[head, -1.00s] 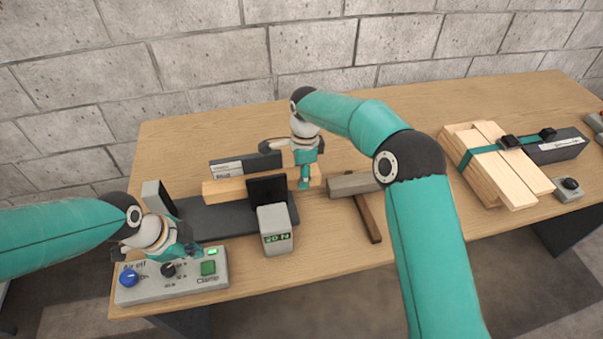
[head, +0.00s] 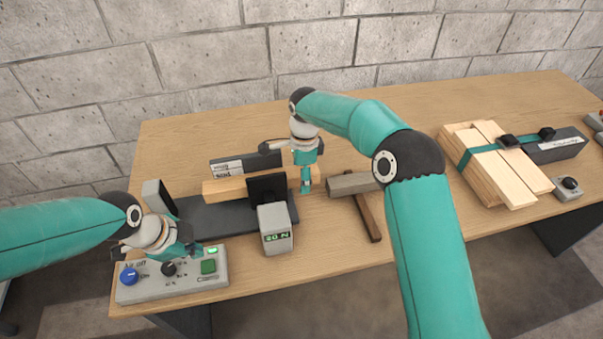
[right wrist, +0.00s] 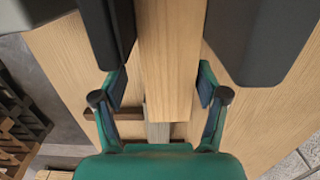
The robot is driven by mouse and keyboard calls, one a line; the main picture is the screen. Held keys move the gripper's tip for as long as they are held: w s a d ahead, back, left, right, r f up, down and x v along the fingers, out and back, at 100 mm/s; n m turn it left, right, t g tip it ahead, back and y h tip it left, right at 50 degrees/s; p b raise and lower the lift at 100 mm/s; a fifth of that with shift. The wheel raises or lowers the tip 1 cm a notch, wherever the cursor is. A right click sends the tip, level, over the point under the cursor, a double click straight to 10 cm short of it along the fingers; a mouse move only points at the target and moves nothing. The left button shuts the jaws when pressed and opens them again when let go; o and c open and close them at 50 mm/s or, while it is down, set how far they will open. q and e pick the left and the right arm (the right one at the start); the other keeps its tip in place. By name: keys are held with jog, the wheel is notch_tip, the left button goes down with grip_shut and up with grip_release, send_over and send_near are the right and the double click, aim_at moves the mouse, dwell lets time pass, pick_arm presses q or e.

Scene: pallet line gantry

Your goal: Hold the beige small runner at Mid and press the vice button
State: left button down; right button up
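The beige small runner (head: 225,189) lies across the dark vice (head: 220,217), behind its upright black jaw plate (head: 266,188). My right gripper (head: 306,182) is at the runner's right end. In the right wrist view its open fingers (right wrist: 161,88) stand on either side of the runner (right wrist: 166,60), with a visible gap at least on the left. The control box (head: 170,290) has a green button (head: 208,267), apparently marked Clamp, and a lit green lamp (head: 212,250). My left gripper (head: 193,250) hovers over the box near the lamp; its finger opening is unclear.
A display block (head: 275,238) reading 20 N stands before the jaw. A dark labelled block (head: 235,167) lies behind the runner. A hammer-like mallet (head: 365,210) lies right of it. Strapped boards (head: 490,165) lie further right. The table's back middle is clear.

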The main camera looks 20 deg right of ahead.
jog(key=shift+w+d, duration=0.1)
jog(key=shift+r, duration=0.45)
notch_tip(320, 180, up, 11)
jog(key=shift+d, duration=0.2)
